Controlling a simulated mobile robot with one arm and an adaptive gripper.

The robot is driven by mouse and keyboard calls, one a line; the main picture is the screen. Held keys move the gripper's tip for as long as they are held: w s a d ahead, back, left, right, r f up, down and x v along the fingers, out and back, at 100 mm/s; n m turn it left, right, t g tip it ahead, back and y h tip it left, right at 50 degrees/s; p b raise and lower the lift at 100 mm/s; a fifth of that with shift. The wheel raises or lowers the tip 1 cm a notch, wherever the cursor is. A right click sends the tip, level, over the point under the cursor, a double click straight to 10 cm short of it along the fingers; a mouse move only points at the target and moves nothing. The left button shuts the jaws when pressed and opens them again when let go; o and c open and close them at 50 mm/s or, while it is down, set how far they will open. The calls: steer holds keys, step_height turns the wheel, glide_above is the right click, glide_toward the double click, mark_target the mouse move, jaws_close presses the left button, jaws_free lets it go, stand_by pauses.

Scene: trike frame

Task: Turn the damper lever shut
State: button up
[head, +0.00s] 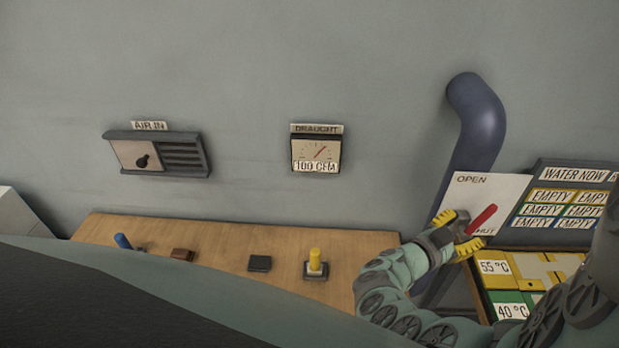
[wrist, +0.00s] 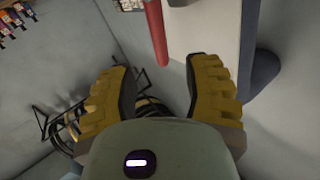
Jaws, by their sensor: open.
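The red damper lever (head: 481,219) sits on a white plate (head: 490,190) on the wall at right in the head view. The plate reads OPEN at its top left, and a partly hidden label ending in "HUT" is lower right. The lever slants from lower left to upper right; its lower end is close to my gripper. My gripper (head: 463,232) is open with yellow fingers at the plate's lower left. In the wrist view the lever (wrist: 156,33) is beyond the spread fingertips of my gripper (wrist: 162,68), with no clear contact.
A blue-grey pipe (head: 478,120) runs behind the plate. A draught gauge (head: 317,152) reads 100 CFM, and an air-in vent (head: 157,154) is at left. A wooden shelf (head: 225,245) carries small controls. A board of labels (head: 565,205) and coloured panels (head: 508,281) lie close at right.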

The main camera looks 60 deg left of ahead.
mark_target(481, 219)
steer(key=shift+w+r, duration=0.1)
steer(key=shift+w, duration=0.85)
steer(key=shift+w+d, duration=0.2)
steer(key=shift+w, duration=1.3)
steer(key=shift+w+d, duration=0.2)
steer(key=shift+w, duration=1.3)
jaws_close()
